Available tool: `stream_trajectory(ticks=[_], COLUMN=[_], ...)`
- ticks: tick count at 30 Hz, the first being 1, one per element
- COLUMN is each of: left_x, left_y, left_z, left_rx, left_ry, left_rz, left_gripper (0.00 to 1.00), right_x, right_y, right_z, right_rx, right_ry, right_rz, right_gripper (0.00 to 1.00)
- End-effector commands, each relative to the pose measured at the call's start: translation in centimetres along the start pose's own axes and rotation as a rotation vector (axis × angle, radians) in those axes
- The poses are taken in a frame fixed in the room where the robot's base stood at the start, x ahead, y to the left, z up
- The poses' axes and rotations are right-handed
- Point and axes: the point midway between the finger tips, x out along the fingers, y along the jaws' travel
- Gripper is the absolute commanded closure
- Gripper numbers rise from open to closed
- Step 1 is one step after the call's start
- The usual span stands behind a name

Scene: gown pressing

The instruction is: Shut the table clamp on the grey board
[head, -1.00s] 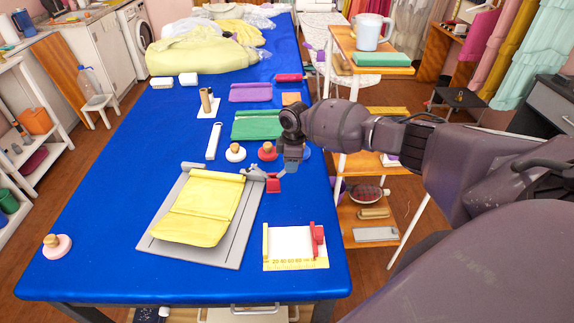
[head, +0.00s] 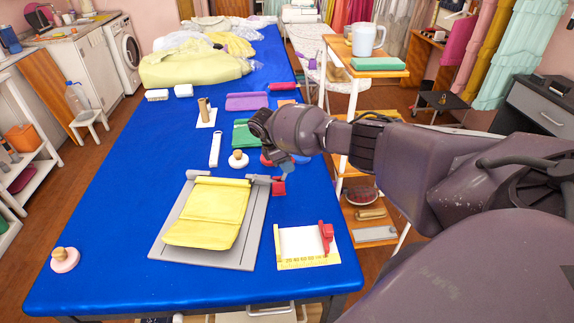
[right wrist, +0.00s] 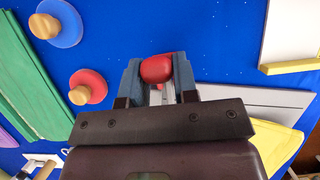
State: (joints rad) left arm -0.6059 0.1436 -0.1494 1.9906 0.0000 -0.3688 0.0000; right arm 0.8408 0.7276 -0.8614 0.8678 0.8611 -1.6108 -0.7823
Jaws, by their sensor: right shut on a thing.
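The grey board (head: 251,240) lies on the blue table with a folded yellow cloth (head: 208,217) on it. The table clamp's red part (head: 279,186) stands at the board's far right corner. In the right wrist view, my right gripper (right wrist: 158,80) has its blue fingers either side of the clamp's red handle end (right wrist: 157,68), shut on it. In the head view the right gripper (head: 285,170) is just above the clamp, partly hidden by my wrist. I cannot tell whether the clamp's jaw presses on the board. My left gripper is not in view.
Round-knobbed discs stand beyond the board: white (head: 238,160), red (right wrist: 88,87) and blue (right wrist: 56,22). Green cloth (head: 245,134) lies farther back. The table's left side is mostly clear.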

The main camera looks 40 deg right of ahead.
Motion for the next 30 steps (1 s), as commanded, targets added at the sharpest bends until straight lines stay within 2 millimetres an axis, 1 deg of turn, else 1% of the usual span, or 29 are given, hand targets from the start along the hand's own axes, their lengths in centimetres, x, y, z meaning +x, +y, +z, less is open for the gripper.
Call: stream_trajectory(ticks=[1,3,12,30], left_x=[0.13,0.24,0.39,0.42], left_y=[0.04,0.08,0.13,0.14], left_z=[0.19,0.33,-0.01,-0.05], left_rx=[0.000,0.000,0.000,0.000], left_ry=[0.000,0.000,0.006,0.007], left_rz=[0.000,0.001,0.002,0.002], left_gripper=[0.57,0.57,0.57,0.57], right_x=[-0.58,-0.73,-1.19,-1.24], right_y=[0.00,-0.01,-0.04,-0.04], right_z=[-0.93,-1.23,-1.59,-1.71], right_rx=[-0.006,-0.006,-0.010,-0.010], right_ry=[-0.026,-0.065,-0.071,-0.064], right_rz=[0.005,0.006,0.009,0.010], right_gripper=[1.00,1.00,1.00,1.00])
